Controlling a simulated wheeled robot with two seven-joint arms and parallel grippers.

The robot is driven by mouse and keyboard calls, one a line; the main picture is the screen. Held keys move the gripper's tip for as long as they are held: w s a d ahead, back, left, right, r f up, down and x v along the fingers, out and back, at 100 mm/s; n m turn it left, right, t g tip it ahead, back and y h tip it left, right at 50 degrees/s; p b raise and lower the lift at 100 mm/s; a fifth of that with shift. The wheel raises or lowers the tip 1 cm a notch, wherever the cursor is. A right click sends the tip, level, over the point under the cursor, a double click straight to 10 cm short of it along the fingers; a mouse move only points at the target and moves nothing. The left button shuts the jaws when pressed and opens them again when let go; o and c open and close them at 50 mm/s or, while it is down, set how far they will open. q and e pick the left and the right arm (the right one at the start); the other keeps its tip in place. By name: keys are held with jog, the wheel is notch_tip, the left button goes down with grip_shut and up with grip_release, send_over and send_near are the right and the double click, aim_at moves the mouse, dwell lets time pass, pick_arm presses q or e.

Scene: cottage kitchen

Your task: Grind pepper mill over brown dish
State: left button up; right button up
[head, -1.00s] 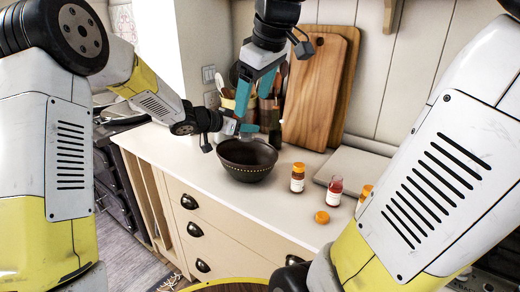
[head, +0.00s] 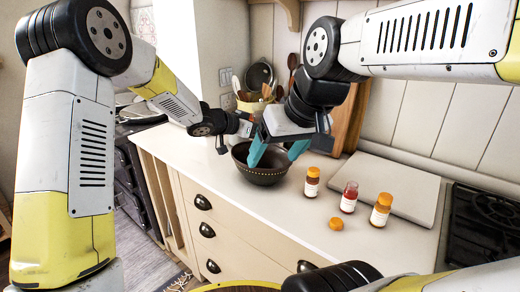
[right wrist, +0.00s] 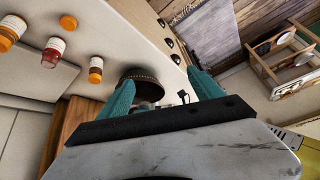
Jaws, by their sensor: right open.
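The brown dish (head: 262,175) stands upright on the counter, a dark bowl with a dotted rim. It also shows in the right wrist view (right wrist: 140,73), partly behind a finger. My right gripper (head: 276,157) is open, its teal fingers pointing down in front of and above the dish. Nothing is seen clasped between them. My left gripper (head: 243,128) is behind the dish, its fingers mostly hidden by my right gripper. I cannot make out a pepper mill, nor whether the left gripper holds anything.
Wooden boards (head: 352,115) and a utensil pot (head: 252,103) stand behind.

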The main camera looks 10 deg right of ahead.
jog(key=c, duration=0.3)
jog(key=w+a+f+m+g+y, duration=0.3)
jog(key=a+m+y, duration=0.15)
jog(key=m, duration=0.35)
jog(key=m+t+y, duration=0.5)
jog(key=m+t, duration=0.6)
jog(key=m, duration=0.8)
send_near(261, 108)
jog(key=x, duration=0.4)
jog(key=w+d+x, duration=0.1)
jog(key=x, duration=0.7)
jog(key=shift+w+d+f, duration=0.2)
jog(key=shift+d+f, duration=0.2)
